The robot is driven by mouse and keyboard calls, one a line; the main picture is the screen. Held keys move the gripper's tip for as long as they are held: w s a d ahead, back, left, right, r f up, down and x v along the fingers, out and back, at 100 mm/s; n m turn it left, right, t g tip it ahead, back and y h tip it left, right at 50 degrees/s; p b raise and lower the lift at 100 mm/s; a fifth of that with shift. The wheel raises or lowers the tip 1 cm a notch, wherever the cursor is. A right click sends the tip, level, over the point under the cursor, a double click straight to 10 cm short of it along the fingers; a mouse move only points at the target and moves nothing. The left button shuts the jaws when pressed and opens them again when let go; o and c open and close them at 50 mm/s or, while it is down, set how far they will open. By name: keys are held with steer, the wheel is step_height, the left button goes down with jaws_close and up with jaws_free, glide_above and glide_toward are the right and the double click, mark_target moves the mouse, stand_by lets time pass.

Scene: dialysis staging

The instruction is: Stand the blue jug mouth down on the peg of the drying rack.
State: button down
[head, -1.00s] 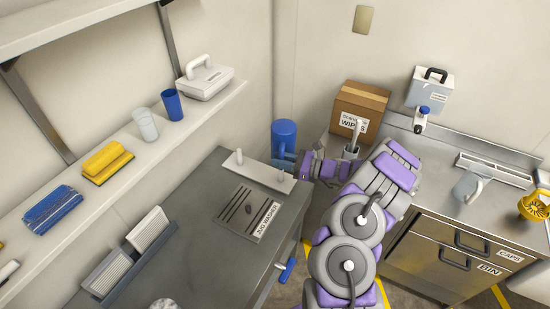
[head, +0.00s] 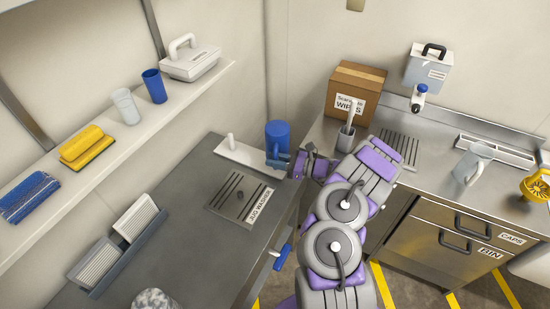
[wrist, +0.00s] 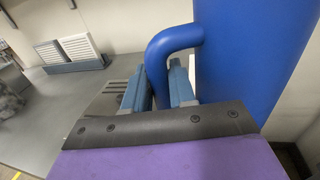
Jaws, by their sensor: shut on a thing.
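The blue jug (head: 277,137) is upright in line, and its upper end looks closed, so its mouth seems to face down. My gripper (head: 278,160) is shut on the jug's handle, which shows between the fingers in the wrist view (wrist: 160,75). The white drying rack (head: 250,157) lies along the back of the left counter. Its left peg (head: 230,141) is bare. The rack's right end is behind the jug and my gripper, so the right peg is hidden. I cannot tell whether the jug is above that peg, around it or behind it.
A drain plate labelled jug washer (head: 240,197) lies in front of the rack. A wipes box (head: 354,92) and a grey cup with a handle in it (head: 346,136) stand on the right counter. A wall shelf (head: 130,146) runs along the left.

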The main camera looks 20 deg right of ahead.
mark_target(276, 171)
steer(key=a+f+b, duration=0.2)
steer(key=f, duration=0.1)
steer(key=shift+a+f, duration=0.2)
steer(key=shift+d+f, duration=0.15)
steer(key=shift+d, duration=0.15)
steer(key=shift+d+f, duration=0.15)
steer(key=shift+d, duration=0.5)
steer(key=shift+a, duration=0.8)
steer(key=shift+d+f+b, duration=0.25)
steer(key=shift+d+b, duration=0.05)
steer(key=shift+d, duration=0.35)
steer(key=shift+a+f, duration=0.15)
steer(key=shift+a, duration=0.3)
steer(key=c, duration=1.4)
jaws_free()
steer(key=o, duration=0.6)
steer(key=shift+d, duration=0.25)
steer(key=shift+c, duration=0.2)
steer(key=shift+s, duration=0.1)
